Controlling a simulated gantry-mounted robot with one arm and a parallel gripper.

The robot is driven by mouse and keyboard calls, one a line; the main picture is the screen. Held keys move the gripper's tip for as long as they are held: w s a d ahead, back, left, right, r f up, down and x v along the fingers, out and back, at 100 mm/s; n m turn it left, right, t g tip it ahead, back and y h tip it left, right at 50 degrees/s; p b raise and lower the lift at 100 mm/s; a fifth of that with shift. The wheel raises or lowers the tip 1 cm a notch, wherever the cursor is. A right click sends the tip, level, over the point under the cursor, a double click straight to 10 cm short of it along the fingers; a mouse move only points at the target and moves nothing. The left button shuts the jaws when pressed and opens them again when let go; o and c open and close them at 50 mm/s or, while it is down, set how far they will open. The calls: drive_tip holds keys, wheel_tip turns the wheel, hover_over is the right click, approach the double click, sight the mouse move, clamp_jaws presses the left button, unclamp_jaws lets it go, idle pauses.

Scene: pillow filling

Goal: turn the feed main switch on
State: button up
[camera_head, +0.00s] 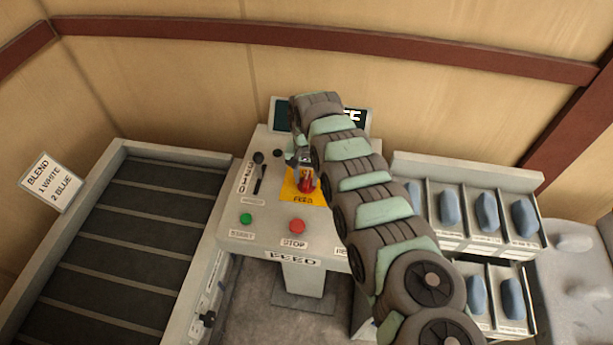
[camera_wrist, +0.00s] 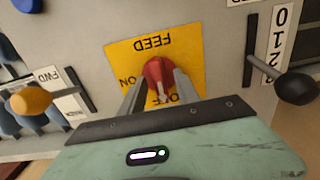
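The feed main switch is a red rotary knob (camera_wrist: 158,72) on a yellow plate (camera_wrist: 190,52) marked FEED, ON and OFF. In the wrist view the plate appears upside down, and the knob's pale pointer faces the OFF side. In the head view the red knob (camera_head: 306,184) shows on the yellow plate (camera_head: 289,190) of the sloping console. My gripper (camera_wrist: 160,78) has one finger on each side of the knob, and both fingertips look flush against it. In the head view my gripper (camera_head: 304,172) is over the plate, partly hidden by my arm.
A black-knobbed lever (camera_wrist: 295,88) and an orange-knobbed lever (camera_wrist: 32,100) flank the plate in the wrist view. A green button (camera_head: 246,218) and a red stop button (camera_head: 297,226) sit lower on the console. A conveyor (camera_head: 122,225) stands left, bins with blue pillows (camera_head: 487,211) right.

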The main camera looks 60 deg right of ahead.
drive_tip(key=shift+c, duration=0.5)
clamp_jaws()
